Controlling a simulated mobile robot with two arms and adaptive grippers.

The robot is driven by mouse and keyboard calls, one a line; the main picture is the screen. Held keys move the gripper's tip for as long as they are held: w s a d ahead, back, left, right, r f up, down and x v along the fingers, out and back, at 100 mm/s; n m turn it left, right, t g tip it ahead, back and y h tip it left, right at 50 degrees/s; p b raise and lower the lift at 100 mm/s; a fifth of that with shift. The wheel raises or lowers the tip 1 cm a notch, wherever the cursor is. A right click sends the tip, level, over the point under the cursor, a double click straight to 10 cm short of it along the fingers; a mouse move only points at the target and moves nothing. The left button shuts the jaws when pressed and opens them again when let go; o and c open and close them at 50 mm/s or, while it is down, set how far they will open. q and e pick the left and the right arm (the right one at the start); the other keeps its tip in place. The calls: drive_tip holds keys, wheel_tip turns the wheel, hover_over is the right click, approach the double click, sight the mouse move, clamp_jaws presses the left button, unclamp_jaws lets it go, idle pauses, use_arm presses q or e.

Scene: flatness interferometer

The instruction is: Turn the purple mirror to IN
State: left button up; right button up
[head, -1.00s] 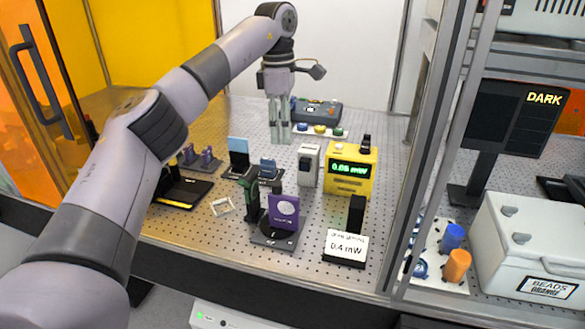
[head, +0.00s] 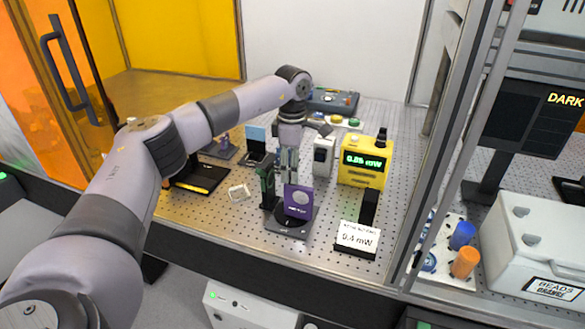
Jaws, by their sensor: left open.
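The purple mirror (head: 298,202) is an upright purple plate with a pale round disc. I cannot read the marks on the base. My left gripper (head: 288,172) points down just above and behind the mirror, its fingers open and empty. The mirror's top edge hides the fingertips in part, and I cannot tell whether they touch it. A dark green post (head: 267,187) stands just left of the mirror. My right gripper is not in view.
A yellow power meter (head: 362,169) with a green readout stands to the right, beside a white and grey box (head: 323,156). A white 0.4 mW card (head: 357,238) stands front right. A small clear frame (head: 239,192) lies left. A metal enclosure post (head: 440,140) bounds the bench at right.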

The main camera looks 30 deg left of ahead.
use_arm(q)
drive_tip(key=shift+f, duration=0.9)
drive_tip(key=shift+c, duration=0.2)
clamp_jaws()
